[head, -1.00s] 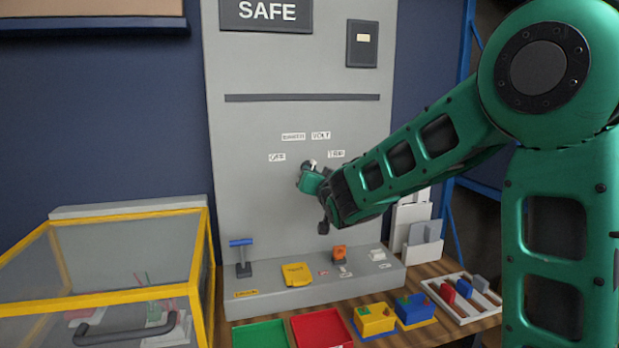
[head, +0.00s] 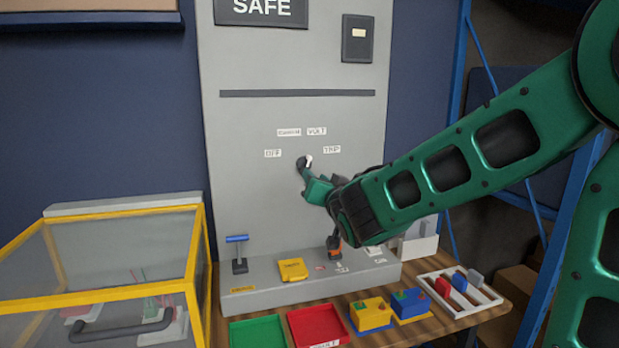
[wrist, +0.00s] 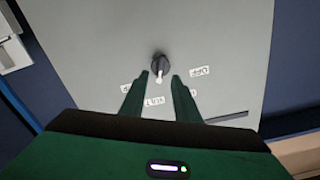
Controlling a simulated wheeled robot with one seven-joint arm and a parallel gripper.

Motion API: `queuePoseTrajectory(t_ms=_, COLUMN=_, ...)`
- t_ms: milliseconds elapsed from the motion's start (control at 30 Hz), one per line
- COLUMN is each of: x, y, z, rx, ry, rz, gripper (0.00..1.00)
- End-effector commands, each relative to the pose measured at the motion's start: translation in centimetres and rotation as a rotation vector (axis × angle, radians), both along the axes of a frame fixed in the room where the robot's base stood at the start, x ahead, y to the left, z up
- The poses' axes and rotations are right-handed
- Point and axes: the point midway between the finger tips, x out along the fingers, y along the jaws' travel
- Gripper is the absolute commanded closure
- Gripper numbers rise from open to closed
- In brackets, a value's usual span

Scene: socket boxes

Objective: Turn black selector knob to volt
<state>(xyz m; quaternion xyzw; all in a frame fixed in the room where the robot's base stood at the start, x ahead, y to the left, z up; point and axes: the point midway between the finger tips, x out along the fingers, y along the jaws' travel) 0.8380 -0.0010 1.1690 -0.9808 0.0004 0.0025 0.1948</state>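The black selector knob (head: 301,162) is on the grey upright panel (head: 230,170). Its white pointer (head: 309,160) is tilted up and right, roughly toward the VOLT label (head: 317,131). In the wrist view the knob (wrist: 158,62) sits just beyond the fingertips, its pointer toward a label (wrist: 155,101) between the fingers. My gripper (wrist: 160,76) is open, one finger on each side, with clear gaps and nothing held. In the head view my gripper (head: 305,170) is just below the knob; contact cannot be told there.
OFF (head: 273,153), Control (head: 289,132) and TRIP (head: 332,149) labels surround the knob. A yellow-framed clear box (head: 110,290) stands left.

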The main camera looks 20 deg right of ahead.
Motion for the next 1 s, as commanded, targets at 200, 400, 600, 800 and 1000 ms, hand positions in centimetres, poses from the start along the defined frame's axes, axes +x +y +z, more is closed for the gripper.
queuePoseTrajectory(t_ms=200, x=-2.1, y=0.0, z=-0.1, rx=0.000, ry=0.002, rz=0.001, gripper=0.71)
queuePoseTrajectory(t_ms=400, x=-2.4, y=0.0, z=-0.1, rx=0.000, ry=0.001, rz=-0.001, gripper=0.71)
queuePoseTrajectory(t_ms=600, x=-2.3, y=0.0, z=-0.1, rx=0.000, ry=0.001, rz=-0.001, gripper=0.71)
queuePoseTrajectory(t_ms=800, x=-2.5, y=-1.2, z=-0.6, rx=-0.008, ry=0.031, rz=-0.024, gripper=0.71)
queuePoseTrajectory(t_ms=1000, x=-5.0, y=-8.2, z=-4.8, rx=-0.056, ry=0.255, rz=-0.161, gripper=0.71)
